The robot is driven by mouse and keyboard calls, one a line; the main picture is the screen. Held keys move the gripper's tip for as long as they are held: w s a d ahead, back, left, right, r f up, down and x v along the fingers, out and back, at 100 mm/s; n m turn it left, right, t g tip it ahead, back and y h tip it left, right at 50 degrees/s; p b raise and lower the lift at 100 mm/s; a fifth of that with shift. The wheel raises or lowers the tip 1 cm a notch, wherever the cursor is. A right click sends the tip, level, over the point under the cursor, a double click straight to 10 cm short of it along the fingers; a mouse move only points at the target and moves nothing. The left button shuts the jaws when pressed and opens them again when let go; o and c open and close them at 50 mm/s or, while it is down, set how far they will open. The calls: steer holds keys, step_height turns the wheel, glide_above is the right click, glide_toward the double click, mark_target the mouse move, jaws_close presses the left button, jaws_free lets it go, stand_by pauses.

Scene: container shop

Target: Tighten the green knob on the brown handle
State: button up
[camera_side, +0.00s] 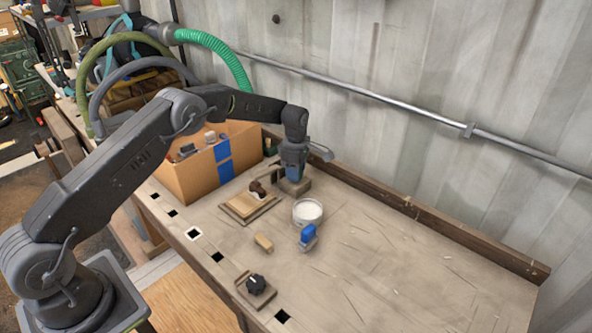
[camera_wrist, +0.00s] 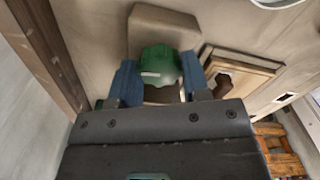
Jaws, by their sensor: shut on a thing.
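The green knob (camera_wrist: 158,66) sits between the two blue fingers of my gripper (camera_wrist: 156,82) in the wrist view. My gripper is shut on it, one finger on each side. A tan block-like base (camera_wrist: 165,28) lies beside the knob, and a small brown part shows between the fingers near it. In the side view my gripper (camera_side: 292,176) points down over a grey-brown base (camera_side: 293,187) at the back of the bench, and hides the knob. I cannot tell for sure which part is the brown handle.
A wooden board (camera_side: 247,208) with a dark brown piece on it lies left of my gripper. A white tub (camera_side: 308,212), a blue object (camera_side: 308,236), a wooden block (camera_side: 263,243) and a black knob (camera_side: 256,284) stand nearer. A cardboard box (camera_side: 190,180) is behind left. The bench's right side is clear.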

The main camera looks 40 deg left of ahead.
steer(key=shift+m, duration=0.3)
steer(key=m, duration=0.2)
steer(key=shift+m, duration=2.3)
steer(key=o, duration=0.7)
steer(key=shift+c, duration=0.2)
step_height(320, 180, up, 14)
